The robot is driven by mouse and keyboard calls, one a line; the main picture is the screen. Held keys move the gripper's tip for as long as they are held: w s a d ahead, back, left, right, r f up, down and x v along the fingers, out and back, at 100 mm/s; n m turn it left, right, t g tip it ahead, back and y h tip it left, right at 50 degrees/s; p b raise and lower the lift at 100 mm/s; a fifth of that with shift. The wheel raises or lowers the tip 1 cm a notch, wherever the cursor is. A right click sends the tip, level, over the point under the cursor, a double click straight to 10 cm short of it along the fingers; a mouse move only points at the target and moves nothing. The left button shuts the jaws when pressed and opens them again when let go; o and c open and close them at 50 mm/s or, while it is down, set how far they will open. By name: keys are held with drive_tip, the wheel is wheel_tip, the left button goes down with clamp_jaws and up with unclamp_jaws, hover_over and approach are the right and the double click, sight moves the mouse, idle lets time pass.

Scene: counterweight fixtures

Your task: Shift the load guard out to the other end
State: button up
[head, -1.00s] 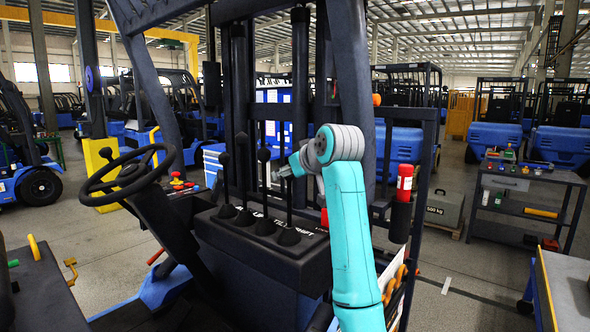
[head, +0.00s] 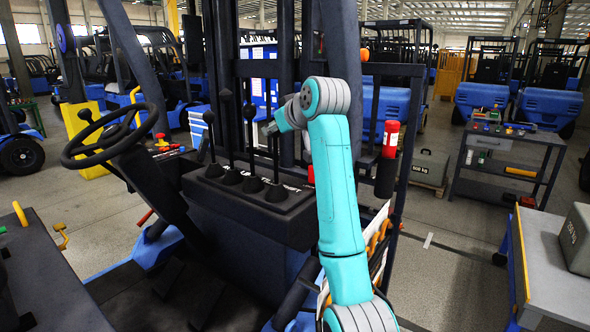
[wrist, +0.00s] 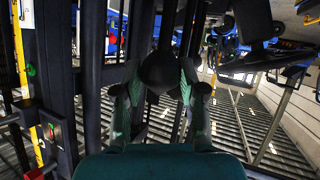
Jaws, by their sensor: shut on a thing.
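My gripper (head: 271,129) is at the top of the rightmost tall lever (head: 275,166) on the forklift's black lever panel (head: 240,208). In the wrist view my gripper (wrist: 160,88) has its fingers on either side of the lever's dark round knob (wrist: 159,72), closed on it. The lever stands about upright. Three other levers, one of them the second lever (head: 229,135), stand to its left. The panel's white lettering is partly covered. A dark barred frame (head: 402,70) stands behind my arm; I cannot tell whether it is the load guard.
A steering wheel (head: 115,135) is at the left. A red extinguisher (head: 391,139) hangs right of my arm. A grey workbench (head: 545,262) with a grey weight (head: 577,240) stands at lower right. Another 500 kg weight (head: 431,168) sits on the floor behind.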

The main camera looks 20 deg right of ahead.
drive_tip(key=shift+a, duration=0.15)
drive_tip(key=s+a, duration=0.1)
drive_tip(key=a, duration=0.1)
drive_tip(key=s+a+f, duration=0.1)
drive_tip(key=s+a, duration=0.1)
drive_tip(key=shift+s+a, duration=0.2)
drive_tip(key=shift+a, duration=0.1)
drive_tip(key=shift+s+a, duration=0.1)
drive_tip(key=shift+a+r, duration=0.1)
idle(1.6)
idle(2.1)
drive_tip(key=shift+w+d+r, duration=0.15)
drive_tip(key=shift+w+d, duration=0.45)
drive_tip(key=shift+d, duration=0.25)
drive_tip(key=shift+w+d+r, duration=0.15)
drive_tip(key=shift+w+d, duration=0.5)
drive_tip(key=shift+d, duration=0.25)
drive_tip(key=shift+w+d+r, duration=0.15)
drive_tip(key=shift+w+d, duration=0.45)
drive_tip(key=shift+d, duration=0.25)
drive_tip(key=o, duration=1)
drive_tip(key=shift+c, duration=0.2)
